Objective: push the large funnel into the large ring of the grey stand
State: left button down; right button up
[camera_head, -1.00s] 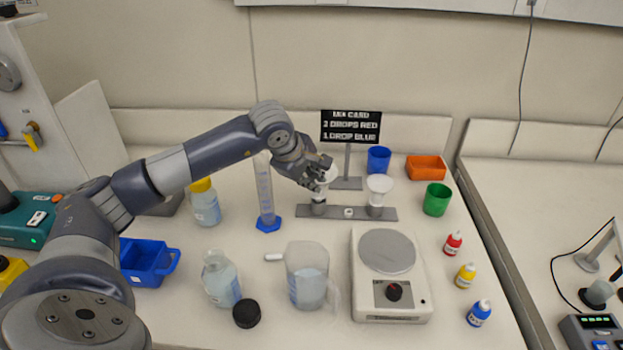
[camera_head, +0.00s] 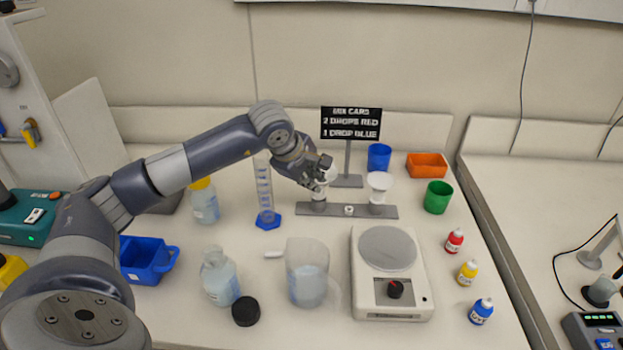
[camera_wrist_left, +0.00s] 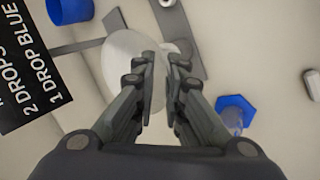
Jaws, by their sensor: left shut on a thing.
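The grey stand (camera_head: 349,210) lies as a flat bar at the back of the table, with a ring near each end. A white funnel (camera_head: 319,195) is upright at its left ring; how deep it sits is hard to tell. My left gripper (camera_head: 323,177) is shut on this funnel at its rim and partly hides it. In the left wrist view the round white funnel (camera_wrist_left: 117,62) shows beside and behind the fingers (camera_wrist_left: 161,62). A second white funnel (camera_head: 380,185) stands upright at the stand's right ring. Which funnel is larger is hard to tell. My right gripper is not in view.
A mix card (camera_head: 350,124) on a post stands behind the stand. A measuring cylinder (camera_head: 265,195) is to its left. Blue (camera_head: 379,157) and green (camera_head: 437,197) cups are to the right. A beaker (camera_head: 307,273) and a scale-like device (camera_head: 389,275) are in front.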

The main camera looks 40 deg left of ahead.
pick_arm(q)
jog(key=shift+f+b, duration=0.3)
jog(key=shift+b, duration=0.1)
dwell(0.3)
jog(key=c, duration=1.6)
grip_release()
jog(key=v, duration=1.2)
jog(key=shift+r, duration=0.1)
